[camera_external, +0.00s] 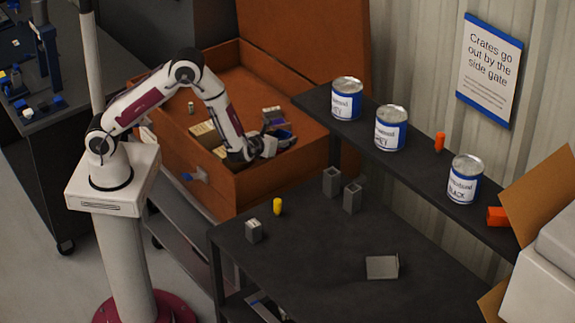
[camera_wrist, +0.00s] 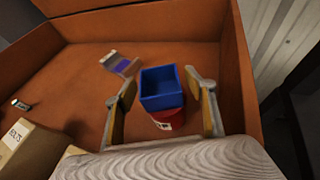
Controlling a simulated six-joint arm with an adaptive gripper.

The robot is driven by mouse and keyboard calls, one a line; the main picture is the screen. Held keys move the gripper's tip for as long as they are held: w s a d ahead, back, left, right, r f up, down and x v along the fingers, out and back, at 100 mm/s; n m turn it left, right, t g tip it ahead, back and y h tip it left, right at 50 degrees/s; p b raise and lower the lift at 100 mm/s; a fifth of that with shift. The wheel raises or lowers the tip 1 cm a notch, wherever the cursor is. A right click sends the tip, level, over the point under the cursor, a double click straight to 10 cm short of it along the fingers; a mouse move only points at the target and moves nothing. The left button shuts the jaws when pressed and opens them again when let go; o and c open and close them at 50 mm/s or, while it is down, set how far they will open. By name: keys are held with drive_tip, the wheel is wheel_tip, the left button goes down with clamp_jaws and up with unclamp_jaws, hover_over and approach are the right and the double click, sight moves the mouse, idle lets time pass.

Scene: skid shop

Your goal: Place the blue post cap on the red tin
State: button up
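In the wrist view the blue post cap (camera_wrist: 163,90), a square cup with its hollow side up, sits over the red tin (camera_wrist: 166,119). It appears to rest on the tin, though the contact is hidden. My gripper (camera_wrist: 161,80) has its fingers spread on either side of the cap, with narrow gaps at the sides. In the external view my gripper (camera_external: 264,147) reaches down into the orange-brown chest (camera_external: 225,190); the tin is not clearly visible there.
A small purple-and-grey box (camera_wrist: 122,63) and a cardboard carton (camera_wrist: 25,146) lie in the chest. Its walls surround my gripper. A dark bench (camera_external: 320,240) with small blocks and a shelf with paint cans (camera_external: 391,128) stand to the right.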

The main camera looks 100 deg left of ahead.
drive_tip(key=shift+r, duration=0.1)
drive_tip(key=shift+d+r, duration=0.1)
drive_tip(key=v, duration=1.2)
idle(0.8)
drive_tip(key=shift+w, duration=0.1)
